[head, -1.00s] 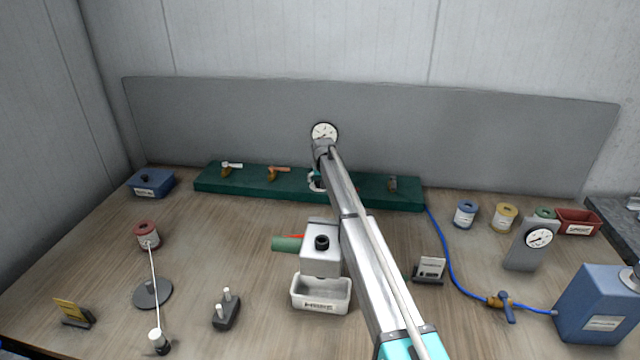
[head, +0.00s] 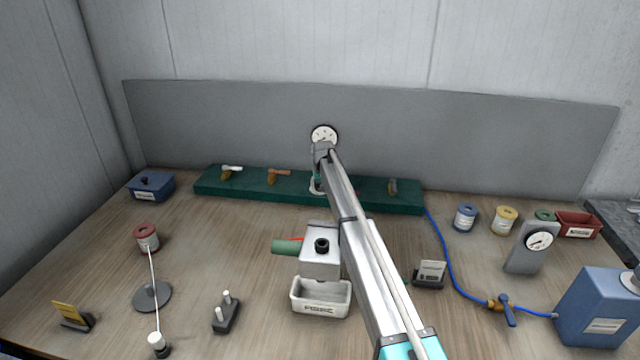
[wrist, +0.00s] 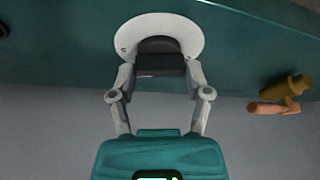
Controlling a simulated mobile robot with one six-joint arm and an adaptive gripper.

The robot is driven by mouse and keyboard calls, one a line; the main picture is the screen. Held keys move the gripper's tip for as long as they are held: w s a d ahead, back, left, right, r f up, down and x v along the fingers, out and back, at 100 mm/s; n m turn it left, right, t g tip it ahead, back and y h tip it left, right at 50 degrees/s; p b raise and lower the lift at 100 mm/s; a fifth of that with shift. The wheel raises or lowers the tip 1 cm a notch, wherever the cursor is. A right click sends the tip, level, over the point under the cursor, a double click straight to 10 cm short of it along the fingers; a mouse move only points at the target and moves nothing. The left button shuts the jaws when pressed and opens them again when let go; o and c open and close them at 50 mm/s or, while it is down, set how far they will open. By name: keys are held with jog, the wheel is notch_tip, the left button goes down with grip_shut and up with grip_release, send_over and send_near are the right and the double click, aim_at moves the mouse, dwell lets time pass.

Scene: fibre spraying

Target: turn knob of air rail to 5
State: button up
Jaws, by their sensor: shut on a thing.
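The air rail (head: 240,185) is a long dark green bar along the back of the table. It also shows in the wrist view (wrist: 60,50). A round gauge (head: 324,135) with a white face stands above its middle. In the wrist view, a black knob (wrist: 159,47) sits in front of a white dial disc (wrist: 190,30) on the rail. My gripper (wrist: 159,68) is shut on this knob, with its fingers around the dark block. The scale marks are not readable. In the head view my arm and gripper (head: 318,183) hide most of the knob.
Valves with a white handle (head: 232,168) and an orange handle (head: 279,173) are on the rail, left of my gripper. A blue hose (head: 450,265) runs from its right end. A grey pump block (head: 320,262) and white tray (head: 321,308) stand close to my arm.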

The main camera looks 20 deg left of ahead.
jog(key=shift+m+h, duration=0.4)
jog(key=shift+m, duration=0.7)
jog(key=o, duration=1.2)
jog(key=shift+c, duration=0.2)
jog(key=shift+n, duration=0.5)
